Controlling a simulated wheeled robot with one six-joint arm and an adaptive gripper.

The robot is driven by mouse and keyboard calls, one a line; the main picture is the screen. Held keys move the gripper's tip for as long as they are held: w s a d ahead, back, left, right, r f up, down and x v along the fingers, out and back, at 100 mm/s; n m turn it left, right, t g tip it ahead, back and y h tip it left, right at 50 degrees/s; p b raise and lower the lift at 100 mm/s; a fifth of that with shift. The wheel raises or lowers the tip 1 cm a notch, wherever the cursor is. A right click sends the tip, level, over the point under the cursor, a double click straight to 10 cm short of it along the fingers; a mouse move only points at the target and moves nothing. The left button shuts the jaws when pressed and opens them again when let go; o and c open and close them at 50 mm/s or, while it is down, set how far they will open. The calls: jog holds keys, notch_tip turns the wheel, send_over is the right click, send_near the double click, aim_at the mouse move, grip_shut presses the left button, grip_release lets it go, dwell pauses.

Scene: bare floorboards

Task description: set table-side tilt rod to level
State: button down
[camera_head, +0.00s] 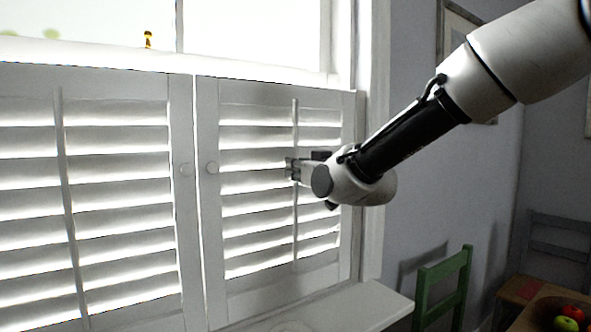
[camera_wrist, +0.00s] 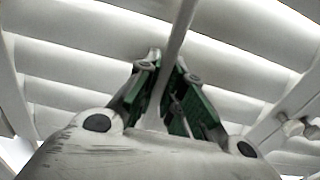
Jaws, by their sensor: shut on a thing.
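The table-side tilt rod (camera_head: 295,225) is a thin white upright bar on the front of the right shutter panel (camera_head: 210,240). The louvers (camera_head: 255,205) of that panel are tilted, with bright light showing between them. My gripper (camera_head: 290,170) is at about the middle of the rod. In the wrist view the rod (camera_wrist: 181,30) runs down between the green-padded fingers of my gripper (camera_wrist: 165,95), which is shut on it. The part of the rod inside the fingers is partly hidden.
The left shutter panel (camera_head: 120,190) has its own tilt rod (camera_head: 66,190). Round knobs sit on both panels, the right one (camera_head: 212,168) near the meeting edge. A sill (camera_head: 350,308) juts out below. A green chair (camera_head: 443,285) and a table with fruit (camera_head: 568,322) stand at right.

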jog(key=shift+f, duration=1.55)
jog(key=c, duration=1.5)
grip_release()
jog(key=v, duration=1.2)
